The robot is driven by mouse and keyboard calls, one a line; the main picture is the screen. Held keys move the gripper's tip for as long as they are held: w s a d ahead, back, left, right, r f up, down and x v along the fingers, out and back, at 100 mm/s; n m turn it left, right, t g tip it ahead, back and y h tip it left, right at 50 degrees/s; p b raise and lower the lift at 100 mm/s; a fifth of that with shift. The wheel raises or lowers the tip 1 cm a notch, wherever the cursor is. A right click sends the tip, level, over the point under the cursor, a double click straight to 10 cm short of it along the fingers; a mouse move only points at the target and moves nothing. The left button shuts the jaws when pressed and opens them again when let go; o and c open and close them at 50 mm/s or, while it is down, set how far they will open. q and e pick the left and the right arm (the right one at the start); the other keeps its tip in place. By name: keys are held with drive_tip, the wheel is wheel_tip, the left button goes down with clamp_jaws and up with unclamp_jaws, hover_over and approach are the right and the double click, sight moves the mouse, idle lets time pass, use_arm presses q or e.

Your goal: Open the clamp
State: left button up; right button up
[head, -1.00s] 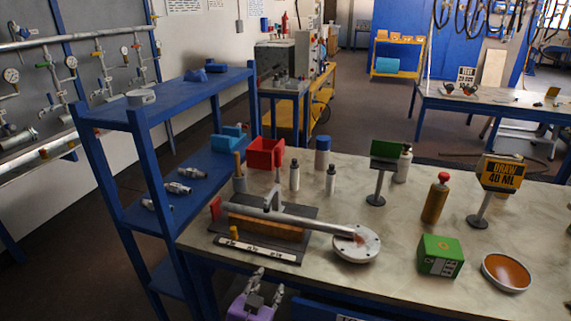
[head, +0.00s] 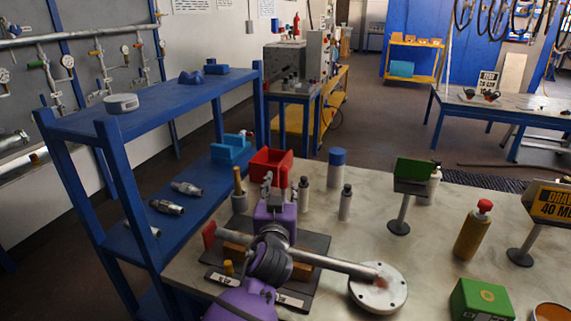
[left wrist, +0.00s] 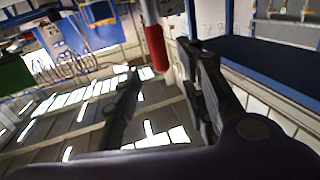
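The clamp sits on a dark base plate (head: 318,243) on the bench, over a grey pipe (head: 335,263) that lies on a wooden block and ends in a round flange (head: 366,296). My purple left arm hides most of the clamp in the head view. My left gripper (head: 276,188) is above the clamp, fingers pointing away from me. In the left wrist view the gripper (left wrist: 160,95) has its two dark fingers apart. The clamp's red handle (left wrist: 157,48) shows between and beyond the fingertips, apparently not gripped. My right gripper is not in view.
Behind the clamp stand a red bin (head: 262,168), white bottles (head: 345,203) and a blue-capped bottle (head: 335,170). A blue shelf (head: 175,100) is at the left. A green box (head: 482,300) and an amber bottle (head: 472,232) stand at the right.

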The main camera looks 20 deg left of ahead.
sight(283, 175)
use_arm(q)
drive_tip(key=shift+w+a+f, duration=0.15)
drive_tip(key=shift+w, duration=0.45)
drive_tip(key=shift+w+a, duration=0.1)
drive_tip(key=shift+w, duration=0.25)
drive_tip(key=shift+w+r, duration=0.2)
drive_tip(key=shift+w, duration=0.15)
drive_tip(key=x, duration=0.4)
drive_tip(key=shift+w+a, duration=0.15)
drive_tip(key=shift+w, duration=0.45)
drive_tip(key=shift+w+a, duration=0.1)
drive_tip(key=shift+w, duration=0.05)
drive_tip(key=shift+c, duration=0.2)
drive_tip(key=c, duration=0.8)
clamp_jaws()
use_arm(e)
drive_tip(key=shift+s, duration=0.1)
